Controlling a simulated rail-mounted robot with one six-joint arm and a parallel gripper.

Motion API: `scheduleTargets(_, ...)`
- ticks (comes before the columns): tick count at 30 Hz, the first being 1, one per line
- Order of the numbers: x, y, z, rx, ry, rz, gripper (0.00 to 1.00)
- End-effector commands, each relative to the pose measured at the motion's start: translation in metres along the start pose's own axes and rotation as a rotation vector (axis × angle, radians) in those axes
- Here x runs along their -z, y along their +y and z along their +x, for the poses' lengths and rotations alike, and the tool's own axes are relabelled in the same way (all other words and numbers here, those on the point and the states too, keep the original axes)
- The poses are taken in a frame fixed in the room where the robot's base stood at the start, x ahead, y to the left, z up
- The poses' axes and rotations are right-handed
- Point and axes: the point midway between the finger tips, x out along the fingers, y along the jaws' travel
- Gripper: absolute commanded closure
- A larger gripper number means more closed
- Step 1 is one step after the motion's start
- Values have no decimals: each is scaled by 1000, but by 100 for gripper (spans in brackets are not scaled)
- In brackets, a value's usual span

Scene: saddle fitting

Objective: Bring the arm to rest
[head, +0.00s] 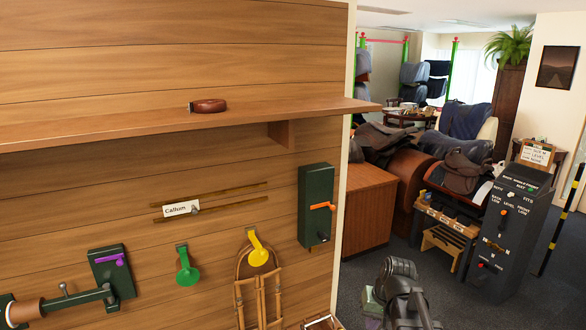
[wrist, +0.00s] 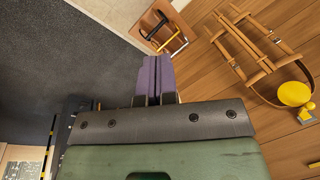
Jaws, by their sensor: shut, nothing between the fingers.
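My gripper (wrist: 154,78) shows in the wrist view as two purple fingers. They lie side by side, shut, with nothing held between them. Behind them are its dark grey band and green body. The fingers point towards the foot of the plank wall, over the dark carpet, and appear apart from everything around them. In the head view a dark grey arm part, seemingly mine, stands low at the bottom centre-right, right of the plank wall (head: 130,60). The fingers cannot be made out there.
A shelf (head: 270,115) juts from the wall with a brown coiled strap (head: 208,106) on it. Below are a green hook (head: 187,270), a yellow hook (head: 258,250) with hanging straps, and a dark green box (head: 317,205). A dark lever cabinet (head: 508,230) stands right.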

Motion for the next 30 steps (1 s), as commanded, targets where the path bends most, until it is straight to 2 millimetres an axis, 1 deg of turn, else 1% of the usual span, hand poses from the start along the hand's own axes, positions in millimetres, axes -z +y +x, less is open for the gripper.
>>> scheduleTargets(1,-54,6,46,-83,-36,-11,100)
scheduleTargets(3,-99,10,74,-179,-66,-44,100)
scheduleTargets(4,-112,9,84,-203,-70,-63,100)
scheduleTargets(5,-119,7,92,-214,-71,-81,100)
scheduleTargets(6,-123,2,99,-212,-72,-97,100)
scheduleTargets(8,-121,-4,104,-210,-73,-113,100)
scheduleTargets(11,-119,-8,102,-209,-73,-122,100)
scheduleTargets(14,-118,-9,99,-208,-72,-122,100)
scheduleTargets(30,-118,-9,99,-208,-72,-122,100)
